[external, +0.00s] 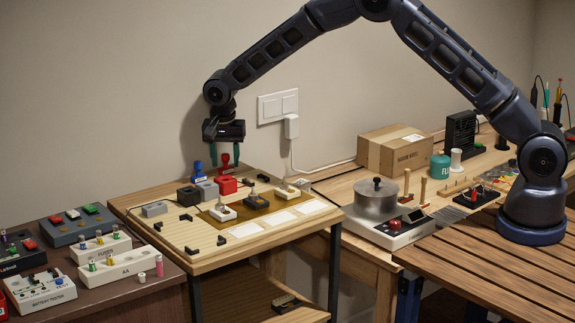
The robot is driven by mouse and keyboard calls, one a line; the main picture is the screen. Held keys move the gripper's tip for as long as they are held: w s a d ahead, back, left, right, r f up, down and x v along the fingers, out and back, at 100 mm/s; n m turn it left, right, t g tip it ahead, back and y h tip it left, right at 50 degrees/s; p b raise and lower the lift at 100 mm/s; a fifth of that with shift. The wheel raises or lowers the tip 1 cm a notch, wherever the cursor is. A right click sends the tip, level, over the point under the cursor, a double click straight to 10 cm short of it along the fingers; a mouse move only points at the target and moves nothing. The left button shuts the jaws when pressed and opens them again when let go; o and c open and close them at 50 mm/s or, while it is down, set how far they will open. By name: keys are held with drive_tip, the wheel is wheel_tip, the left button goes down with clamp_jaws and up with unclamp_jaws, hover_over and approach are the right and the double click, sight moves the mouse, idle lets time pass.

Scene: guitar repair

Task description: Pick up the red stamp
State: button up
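The red stamp (225,162) stands upright near the back edge of the wooden work table, behind a red block. My gripper (225,157) points straight down over it. Its two dark green fingers are spread apart, one on each side of the stamp's top as seen from here. I cannot tell from this one view whether the fingers are level with the handle in depth, and no contact shows. A blue stamp (198,171) stands just to the left of the red one.
A red block (226,185), grey block (207,188) and black block (188,196) stand in front of the stamps. A wooden board (215,213) holds several small tools. The wall with a socket (291,126) is close behind.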

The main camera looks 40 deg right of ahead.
clamp_jaws()
